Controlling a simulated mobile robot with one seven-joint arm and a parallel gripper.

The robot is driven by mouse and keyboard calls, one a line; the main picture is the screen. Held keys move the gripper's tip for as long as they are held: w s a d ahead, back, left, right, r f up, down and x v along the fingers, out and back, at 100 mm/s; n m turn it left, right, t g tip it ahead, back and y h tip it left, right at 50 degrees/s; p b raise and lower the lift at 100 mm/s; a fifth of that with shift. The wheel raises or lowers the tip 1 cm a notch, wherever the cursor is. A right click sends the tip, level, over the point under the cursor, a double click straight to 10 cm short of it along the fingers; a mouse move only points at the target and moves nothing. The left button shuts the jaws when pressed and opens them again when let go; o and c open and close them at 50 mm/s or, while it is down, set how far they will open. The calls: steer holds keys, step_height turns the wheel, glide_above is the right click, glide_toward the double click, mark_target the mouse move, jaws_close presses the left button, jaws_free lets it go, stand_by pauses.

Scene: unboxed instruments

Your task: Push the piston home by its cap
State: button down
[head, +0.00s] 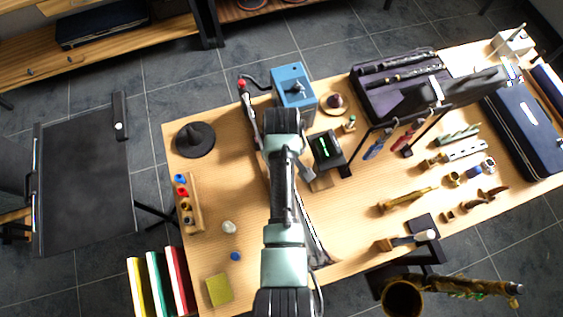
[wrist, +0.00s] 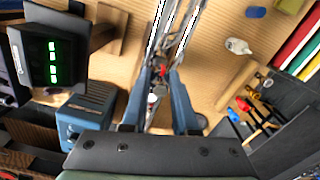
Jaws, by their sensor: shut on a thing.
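In the wrist view my gripper (wrist: 161,73) has its two blue-grey fingers almost together at the tips, shut on a small dark part with red on it (wrist: 160,69). This may be the piston's cap; I cannot tell for sure. Long silvery tubes (wrist: 187,28) run away from the fingertips toward the top of the picture. In the head view the tubes (head: 311,232) lie along the table beside my arm, which hides the grip. How far the piston sits in its casing cannot be seen.
A blue box (head: 293,86) and a black device with a green display (head: 326,148) stand close to my gripper. Brass parts (head: 406,199) and open cases crowd the right.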

steer(key=shift+f, duration=0.15)
steer(key=shift+f+b, duration=1.15)
steer(key=shift+f, duration=0.4)
steer(key=c, duration=0.9)
jaws_free()
steer(key=shift+r, duration=0.1)
step_height(320, 180, up, 7)
steer(key=p, duration=0.7)
steer(key=shift+r, duration=0.1)
